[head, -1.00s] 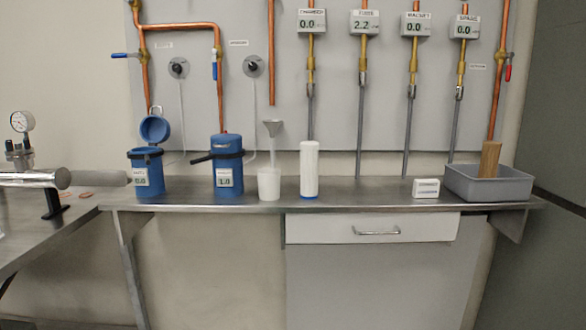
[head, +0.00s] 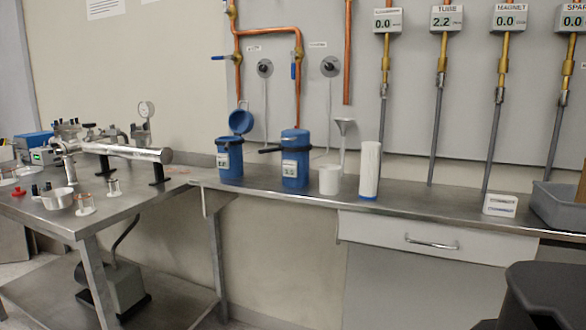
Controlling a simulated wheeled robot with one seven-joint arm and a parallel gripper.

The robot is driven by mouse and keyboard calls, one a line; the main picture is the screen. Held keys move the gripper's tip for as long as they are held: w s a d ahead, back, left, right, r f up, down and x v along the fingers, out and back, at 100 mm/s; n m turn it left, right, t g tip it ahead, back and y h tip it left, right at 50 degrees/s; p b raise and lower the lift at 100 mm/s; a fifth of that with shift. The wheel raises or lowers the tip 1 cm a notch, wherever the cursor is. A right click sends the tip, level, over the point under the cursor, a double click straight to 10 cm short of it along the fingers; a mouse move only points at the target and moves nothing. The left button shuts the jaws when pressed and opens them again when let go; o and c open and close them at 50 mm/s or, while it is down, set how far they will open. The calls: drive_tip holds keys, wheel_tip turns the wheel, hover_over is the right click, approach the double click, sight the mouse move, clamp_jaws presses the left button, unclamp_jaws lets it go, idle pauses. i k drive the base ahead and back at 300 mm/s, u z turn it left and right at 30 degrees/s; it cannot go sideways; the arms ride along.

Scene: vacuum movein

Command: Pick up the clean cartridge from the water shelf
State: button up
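A white ribbed cartridge with a blue base (head: 369,168) stands upright on the steel water shelf (head: 415,208), right of a white cup (head: 329,180). Nothing touches it from my side. Part of a brown cartridge (head: 581,188) shows at the right edge, in a grey tray (head: 555,207). My gripper is not in view.
Two blue housings stand on the shelf, the left one open (head: 230,157) and the right one closed (head: 295,160). A small white box (head: 499,204) lies right of the cartridge. A drawer (head: 430,240) is below. A steel table (head: 120,205) with apparatus stands at left.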

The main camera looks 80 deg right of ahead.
sight(371, 151)
drive_tip(key=u, duration=0.25)
drive_tip(key=k, duration=1.2)
drive_tip(key=z, duration=1)
